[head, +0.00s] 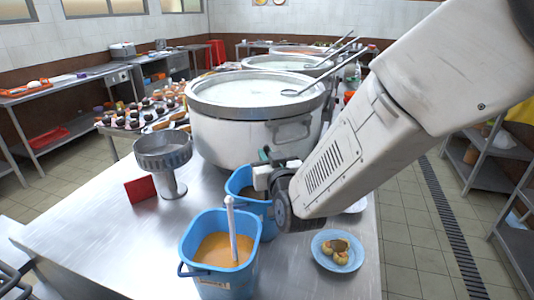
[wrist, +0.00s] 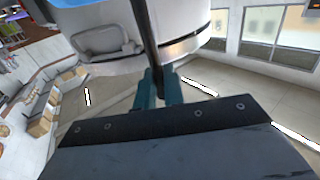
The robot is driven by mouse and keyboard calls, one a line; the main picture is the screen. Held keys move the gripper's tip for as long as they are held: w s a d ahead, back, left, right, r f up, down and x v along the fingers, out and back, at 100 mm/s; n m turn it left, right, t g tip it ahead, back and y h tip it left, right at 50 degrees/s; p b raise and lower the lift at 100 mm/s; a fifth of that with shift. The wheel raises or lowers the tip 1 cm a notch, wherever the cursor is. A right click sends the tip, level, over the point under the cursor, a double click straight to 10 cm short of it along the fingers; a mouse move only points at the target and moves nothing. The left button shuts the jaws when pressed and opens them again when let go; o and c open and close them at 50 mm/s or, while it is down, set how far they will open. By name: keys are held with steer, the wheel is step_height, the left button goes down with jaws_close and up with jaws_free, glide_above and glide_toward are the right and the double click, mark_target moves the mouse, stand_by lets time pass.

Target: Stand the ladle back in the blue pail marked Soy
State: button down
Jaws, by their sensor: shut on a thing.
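My gripper (head: 277,160) is at the rim of the rear blue pail (head: 267,224), which holds dark liquid. In the wrist view, its teal fingers (wrist: 160,86) are shut on a thin dark rod, the ladle handle (wrist: 146,38). The ladle's bowl end is not visible, and my arm hides the handle in the head view. A front blue pail (head: 187,248) holds orange liquid and a pale upright handle (head: 232,228). The small label on the front pail is too small to read; no marking shows on the rear one.
A large stockpot (head: 232,142) stands just behind the rear pail, with a ladle (head: 312,84) resting in it. A metal strainer stand (head: 163,152), a red card (head: 141,189) and a blue plate of food (head: 319,254) share the steel table (head: 95,232). The table's left part is clear.

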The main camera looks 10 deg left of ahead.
steer(key=c, duration=1.4)
jaws_free()
steer(key=shift+s, duration=0.1)
steer(key=v, duration=0.7)
steer(key=s+d+r+m+g+h, duration=0.15)
steer(key=d+g, duration=0.25)
steer(key=d, duration=0.6)
steer(key=s+d+m+g+h, duration=0.1)
steer(key=s+d+g+h, duration=0.2)
steer(key=d, duration=0.6)
steer(key=s+d+r+m+g+h, duration=0.1)
steer(key=s+d+g, duration=0.3)
steer(key=s+d, duration=0.3)
steer(key=s+d+r+m+g+h, duration=0.1)
steer(key=s+d, duration=0.6)
steer(key=s, duration=0.7)
steer(key=g+h, duration=0.1)
steer(key=g, duration=0.1)
steer(key=shift+d+r+m+g, duration=0.2)
steer(key=shift+d+m+g, duration=0.1)
steer(key=shift+m+g, duration=0.1)
